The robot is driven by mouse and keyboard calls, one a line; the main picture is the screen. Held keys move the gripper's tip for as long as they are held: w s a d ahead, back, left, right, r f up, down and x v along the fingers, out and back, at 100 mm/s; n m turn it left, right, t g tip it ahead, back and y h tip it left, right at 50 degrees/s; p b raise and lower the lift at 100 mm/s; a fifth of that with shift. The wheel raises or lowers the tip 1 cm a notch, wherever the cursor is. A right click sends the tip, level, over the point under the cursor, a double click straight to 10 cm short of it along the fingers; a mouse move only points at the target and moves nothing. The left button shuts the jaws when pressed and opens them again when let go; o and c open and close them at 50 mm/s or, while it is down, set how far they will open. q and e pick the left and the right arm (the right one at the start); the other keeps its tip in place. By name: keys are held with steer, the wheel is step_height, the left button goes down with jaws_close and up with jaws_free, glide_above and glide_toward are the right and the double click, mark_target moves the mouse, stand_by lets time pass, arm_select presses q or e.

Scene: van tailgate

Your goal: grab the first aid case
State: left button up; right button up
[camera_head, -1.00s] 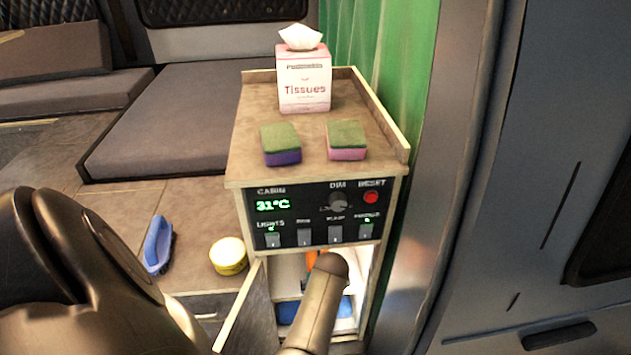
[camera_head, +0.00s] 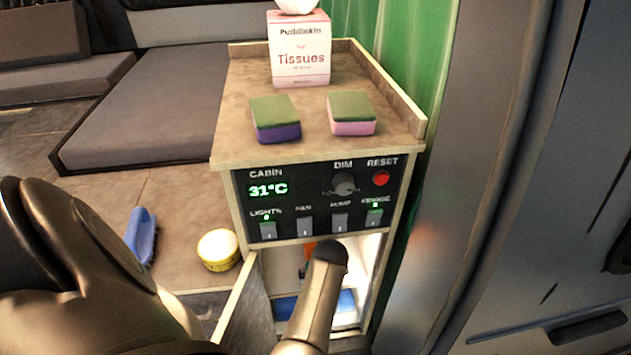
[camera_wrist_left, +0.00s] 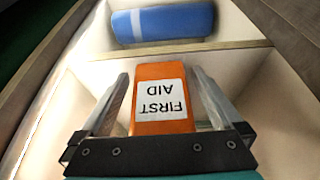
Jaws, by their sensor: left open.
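The first aid case is orange with a white label reading FIRST AID, upside down in the left wrist view (camera_wrist_left: 160,100). It sits inside a pale cupboard compartment (camera_wrist_left: 262,95). My left gripper (camera_wrist_left: 164,88) is open, with one finger on each side of the case. Whether either finger touches it, I cannot tell. In the head view only an orange sliver of the case (camera_head: 309,250) shows behind my left arm, and that gripper is hidden in the cupboard. My right gripper is in neither view.
A blue roll (camera_wrist_left: 165,21) lies in the neighbouring compartment. The cupboard door (camera_head: 249,310) stands open at the left. Two sponges (camera_head: 275,119) (camera_head: 351,113) and a tissue box (camera_head: 299,50) stand on top. A blue brush (camera_head: 141,237) and a yellow tub (camera_head: 218,250) are on the left.

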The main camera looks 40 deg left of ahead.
arm_select(q)
steer(key=shift+d+r, duration=0.1)
steer(key=shift+d, duration=0.05)
steer(key=shift+c, duration=0.7)
jaws_close()
